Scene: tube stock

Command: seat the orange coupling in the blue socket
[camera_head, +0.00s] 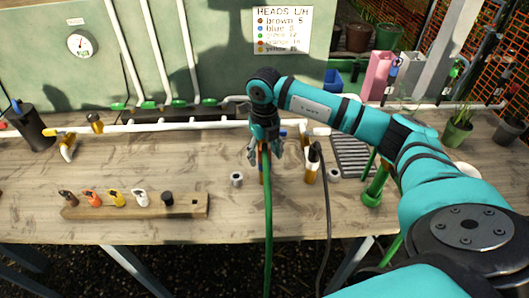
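My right gripper (265,153) points down over the middle of the bench, its fingers either side of the upper end of a green hose (268,225). Another orange fitting (92,198) stands in the wooden rack (190,209) at left. A small blue part (283,133) shows on the white pipe just right of the gripper, partly hidden; I cannot tell if it is the blue socket. My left gripper is not in view.
The rack also holds brown, yellow, white and black fittings. A green cylinder (375,186) stands at right.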

